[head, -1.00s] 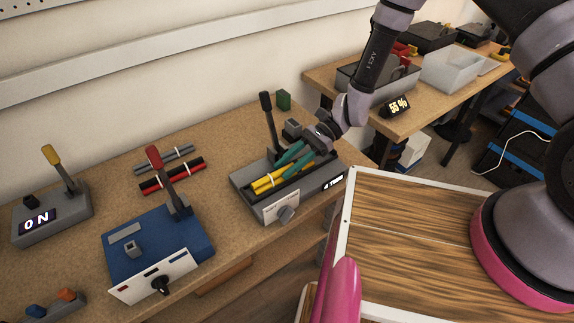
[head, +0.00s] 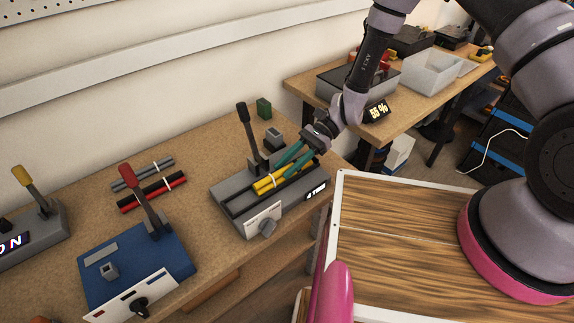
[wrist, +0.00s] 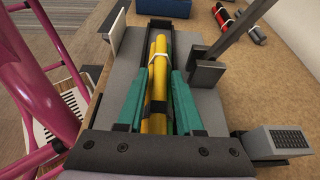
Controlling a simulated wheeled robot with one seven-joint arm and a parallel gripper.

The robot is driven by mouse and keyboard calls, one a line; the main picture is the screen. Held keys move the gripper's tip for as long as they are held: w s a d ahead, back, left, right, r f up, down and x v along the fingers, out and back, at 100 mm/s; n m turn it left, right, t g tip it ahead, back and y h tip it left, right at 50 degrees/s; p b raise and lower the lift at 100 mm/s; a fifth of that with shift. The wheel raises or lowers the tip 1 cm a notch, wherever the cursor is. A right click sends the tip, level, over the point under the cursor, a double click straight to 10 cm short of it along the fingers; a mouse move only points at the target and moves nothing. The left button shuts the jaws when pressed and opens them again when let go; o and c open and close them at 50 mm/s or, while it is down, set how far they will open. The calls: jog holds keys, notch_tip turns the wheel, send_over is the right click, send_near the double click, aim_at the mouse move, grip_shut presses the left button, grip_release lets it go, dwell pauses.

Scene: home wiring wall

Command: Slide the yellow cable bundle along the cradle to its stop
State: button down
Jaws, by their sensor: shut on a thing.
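The yellow cable bundle (head: 270,182), tied with a white band, lies in the channel of the grey cradle (head: 232,187) on the bench. In the head view the channel's left part is bare and the bundle sits toward the right. My gripper (head: 285,168) has its teal fingers shut on the bundle from the right. In the wrist view the fingers (wrist: 160,100) lie on either side of the yellow bundle (wrist: 158,85), which runs lengthwise in the cradle (wrist: 122,65). The bundle's near end is partly covered by my gripper. I cannot tell which part is the stop.
A dark upright lever (head: 249,130) stands behind the cradle, close to my gripper. A blue unit (head: 125,268) with a red-handled lever (head: 138,197) is to the left. Red and black cables (head: 152,193) lie behind it. A second table (head: 300,85) stands at back right.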

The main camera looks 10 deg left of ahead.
jog(key=shift+c, duration=2.4)
grip_release()
jog(key=shift+w+d, duration=0.2)
jog(key=shift+w, duration=0.15)
jog(key=shift+s, duration=0.1)
jog(key=v, duration=1)
jog(key=shift+w+d+r, duration=0.15)
jog(key=shift+w+r, duration=0.05)
jog(key=shift+w, duration=0.1)
